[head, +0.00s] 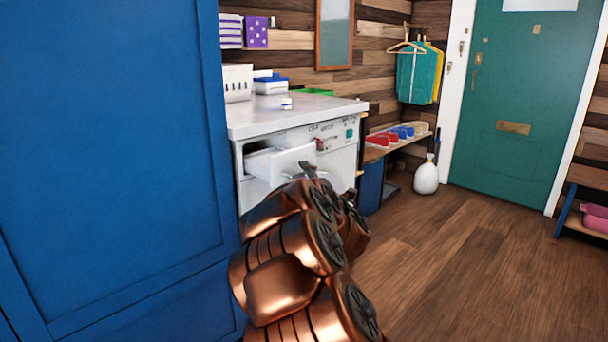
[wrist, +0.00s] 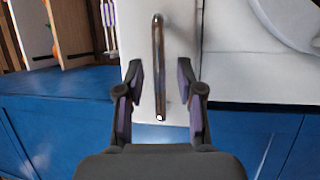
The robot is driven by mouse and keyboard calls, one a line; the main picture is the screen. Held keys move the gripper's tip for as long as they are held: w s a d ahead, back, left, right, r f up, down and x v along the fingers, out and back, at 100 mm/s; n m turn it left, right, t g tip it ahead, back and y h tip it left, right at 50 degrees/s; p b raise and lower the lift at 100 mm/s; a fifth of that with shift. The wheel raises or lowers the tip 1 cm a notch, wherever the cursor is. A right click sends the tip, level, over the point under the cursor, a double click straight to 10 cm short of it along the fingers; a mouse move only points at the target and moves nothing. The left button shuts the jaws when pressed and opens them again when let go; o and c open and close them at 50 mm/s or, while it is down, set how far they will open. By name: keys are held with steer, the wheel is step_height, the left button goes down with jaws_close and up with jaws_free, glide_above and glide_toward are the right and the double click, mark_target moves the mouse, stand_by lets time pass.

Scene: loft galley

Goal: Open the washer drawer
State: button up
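The washer (head: 343,163) is a white machine under a pale top, to the right of the blue cabinet in the head view. Its white drawer (head: 282,160) at the upper left stands pulled out, with a dark gap showing behind its front. My gripper (head: 308,170) is in front of the drawer, partly hidden by my copper arm. In the wrist view my gripper (wrist: 161,88) is open. The drawer's thin metal handle (wrist: 158,65) runs between its two fingers, with a visible gap on each side.
A tall blue cabinet (head: 110,150) stands close on the left. A white basket (head: 237,82) and a blue-and-white box (head: 270,85) stand on the washer's top (head: 300,112). A white bag (head: 426,177) sits near the green door (head: 520,105).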

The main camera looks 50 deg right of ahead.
steer(key=v, duration=0.7)
stand_by(0.4)
steer(key=shift+w, duration=0.1)
steer(key=s+a+r+m+g+h+p, duration=0.1)
steer(key=s+a+r+m+g+p, duration=0.2)
steer(key=a+r+m+g+p, duration=1)
steer(key=s+a+g+y+p, duration=0.1)
steer(key=s+a+y+p, duration=0.5)
steer(key=s+a+p, duration=0.65)
steer(key=s+a+r+g+y+p, duration=0.1)
steer(key=s+a+r+g+p, duration=0.2)
steer(key=s+a+p, duration=0.2)
steer(key=s+a+r+g+y+p, duration=0.2)
steer(key=s+a+p, duration=0.4)
steer(key=s+a, duration=0.3)
step_height(320, 180, up, 3)
steer(key=shift+s+a+f+n+g, duration=0.2)
steer(key=shift+a+n+g, duration=0.1)
steer(key=shift+a+g, duration=0.15)
